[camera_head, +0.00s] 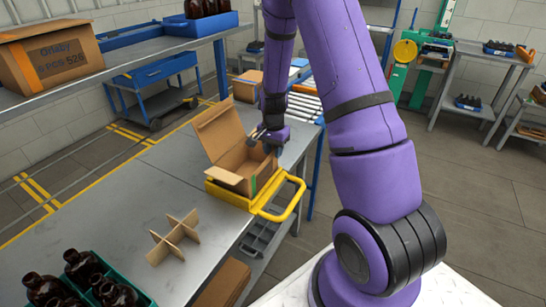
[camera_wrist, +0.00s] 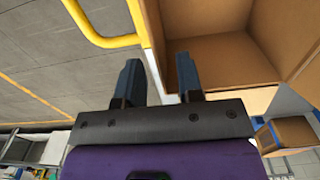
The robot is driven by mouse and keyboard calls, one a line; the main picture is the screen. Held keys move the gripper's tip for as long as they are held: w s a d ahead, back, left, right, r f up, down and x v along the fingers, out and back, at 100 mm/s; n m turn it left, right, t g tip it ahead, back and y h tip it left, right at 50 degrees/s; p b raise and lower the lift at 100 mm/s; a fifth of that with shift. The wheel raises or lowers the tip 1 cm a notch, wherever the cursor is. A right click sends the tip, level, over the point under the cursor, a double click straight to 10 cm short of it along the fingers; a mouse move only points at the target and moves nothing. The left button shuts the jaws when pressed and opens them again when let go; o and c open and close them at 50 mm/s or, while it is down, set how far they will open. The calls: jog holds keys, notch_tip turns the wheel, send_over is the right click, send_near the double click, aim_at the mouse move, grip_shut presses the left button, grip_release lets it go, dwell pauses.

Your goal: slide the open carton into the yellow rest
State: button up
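The open cardboard carton (camera_head: 230,179) stands at the table's right edge, its tall flap raised at the back left. Its lower front is at the yellow rest (camera_head: 228,197), which has a looped yellow handle at the right. I cannot tell whether the carton is fully seated in it. My gripper (camera_head: 262,134) is at the carton's far right side. In the wrist view my gripper (camera_wrist: 159,78) has its fingers apart, with a carton wall (camera_wrist: 153,35) running between them and the carton's inside (camera_wrist: 215,60) at right. The yellow handle (camera_wrist: 88,28) shows at upper left.
A cardboard divider (camera_head: 174,237) stands on the grey table (camera_head: 115,215) left of the rest. Amber bottles (camera_head: 82,265) stand in a green crate at the front left. A closed carton (camera_head: 52,55) is on the upper shelf. Rollers (camera_head: 303,104) lie behind.

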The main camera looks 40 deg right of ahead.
notch_tip(320, 180, up, 8)
jog(key=shift+f, duration=0.25)
dwell(0.5)
jog(key=s+a+r+n+t, duration=0.1)
jog(key=s+a+r+n, duration=0.3)
jog(key=r, duration=0.6)
jog(key=s+a+r+n+t, duration=0.25)
jog(key=s+a+r, duration=0.35)
jog(key=r, duration=0.4)
jog(key=s+a+r+n+t, duration=0.1)
jog(key=s+a+r+n, duration=0.1)
jog(key=s, duration=0.6)
jog(key=s+a+r+n, duration=0.3)
jog(key=s+r+n, duration=0.1)
jog(key=s, duration=0.5)
jog(key=shift+a+r+n+t, duration=0.15)
jog(key=shift+r+n+t, duration=0.2)
jog(key=shift+r, duration=0.4)
jog(key=shift+w, duration=0.1)
